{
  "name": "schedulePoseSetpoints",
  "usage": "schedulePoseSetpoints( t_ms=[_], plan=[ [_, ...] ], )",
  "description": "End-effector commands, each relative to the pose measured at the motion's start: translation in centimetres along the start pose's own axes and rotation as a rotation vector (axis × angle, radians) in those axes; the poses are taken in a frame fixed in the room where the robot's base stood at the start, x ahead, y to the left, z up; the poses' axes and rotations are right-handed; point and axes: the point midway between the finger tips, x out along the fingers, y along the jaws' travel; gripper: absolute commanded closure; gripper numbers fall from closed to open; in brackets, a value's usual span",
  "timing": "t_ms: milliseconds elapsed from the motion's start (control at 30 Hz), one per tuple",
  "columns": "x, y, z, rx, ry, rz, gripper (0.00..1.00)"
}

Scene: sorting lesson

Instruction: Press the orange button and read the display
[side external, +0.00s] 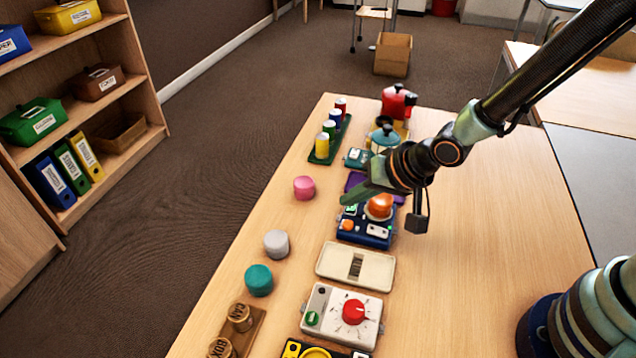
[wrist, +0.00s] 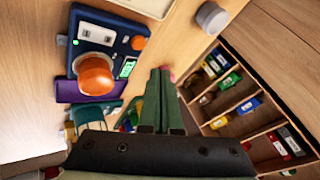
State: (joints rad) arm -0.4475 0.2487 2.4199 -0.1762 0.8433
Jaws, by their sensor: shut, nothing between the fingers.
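The blue box (side external: 364,238) stands on the table and carries a large orange dome button (side external: 379,206). The same button shows in the wrist view (wrist: 96,73), on the blue box (wrist: 85,55). A small green-lit display (wrist: 127,67) sits beside the button; its characters are too small to read. The box also has a small orange knob (wrist: 138,42) and a white plate (wrist: 98,33). My gripper (side external: 346,198) is shut and empty, its fingers pointing left, above the display side of the box in the side view. Its fingers (wrist: 158,78) are together, beside the button and apart from it in the wrist view.
A cream plate (side external: 355,267) and a white box with a red dial (side external: 354,311) stand nearer. A purple piece (side external: 357,181) and teal device (side external: 357,158) lie beyond. Pink (side external: 304,187), grey (side external: 276,243) and teal (side external: 259,280) cylinders stand left.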

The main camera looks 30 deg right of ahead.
Motion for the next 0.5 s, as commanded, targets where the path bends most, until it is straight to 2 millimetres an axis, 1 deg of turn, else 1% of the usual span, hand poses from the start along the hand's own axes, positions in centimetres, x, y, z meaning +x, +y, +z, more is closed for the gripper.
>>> schedulePoseSetpoints(
  t_ms=[100,200,500],
  plan=[
    [-0.86,-0.52,-0.46,0.000,0.002,-0.002,1.00],
    [-1.26,-0.70,-0.62,0.000,0.000,0.000,1.00],
    [-1.39,-0.74,-0.66,0.000,-0.001,0.001,1.00]
  ],
)
